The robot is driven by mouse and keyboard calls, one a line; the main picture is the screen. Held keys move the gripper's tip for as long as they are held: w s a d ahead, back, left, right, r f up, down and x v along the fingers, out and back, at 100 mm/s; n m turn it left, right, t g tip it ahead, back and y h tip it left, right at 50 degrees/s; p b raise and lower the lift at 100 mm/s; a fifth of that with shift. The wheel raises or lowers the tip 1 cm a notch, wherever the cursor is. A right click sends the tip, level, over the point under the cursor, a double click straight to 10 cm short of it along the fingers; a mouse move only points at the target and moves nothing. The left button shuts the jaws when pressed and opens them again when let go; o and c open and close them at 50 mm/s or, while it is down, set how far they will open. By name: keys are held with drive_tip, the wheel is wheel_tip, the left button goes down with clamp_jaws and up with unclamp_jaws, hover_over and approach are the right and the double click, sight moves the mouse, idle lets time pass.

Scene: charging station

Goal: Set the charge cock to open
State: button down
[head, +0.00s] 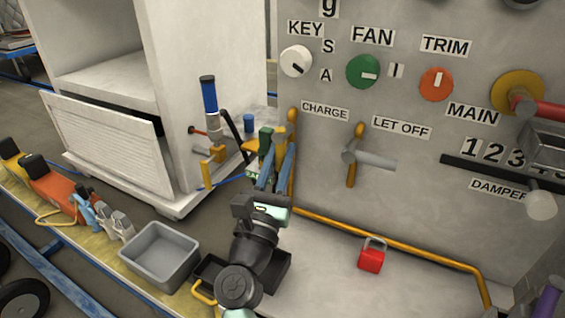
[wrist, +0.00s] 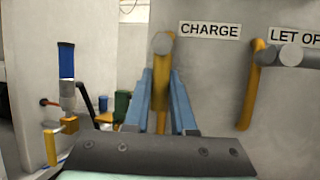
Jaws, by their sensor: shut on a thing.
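The charge cock (head: 291,117) is on the grey panel, just left of the CHARGE label (head: 325,111). In the wrist view its upright yellow bar (wrist: 161,82) has a grey round end (wrist: 163,43) near the top, facing me. My gripper (head: 277,150) is at the cock from the front. Its two blue fingers (wrist: 162,75) stand on either side of the yellow bar, below the grey end, shut on it. In the head view the fingers hide part of the cock. I cannot tell whether the cock is open or shut.
The let-off cock (head: 376,159) stands to the right, with a grey bar sticking out. A red padlock (head: 371,256) and a yellow pipe (head: 400,249) are on the ledge below.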

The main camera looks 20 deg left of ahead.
idle(0.4)
drive_tip(key=c, duration=0.8)
unclamp_jaws()
drive_tip(key=shift+o, duration=0.2)
drive_tip(key=b+v, duration=0.1)
drive_tip(key=v, duration=1.2)
drive_tip(key=shift+b, duration=0.4)
drive_tip(key=shift+r, duration=0.1)
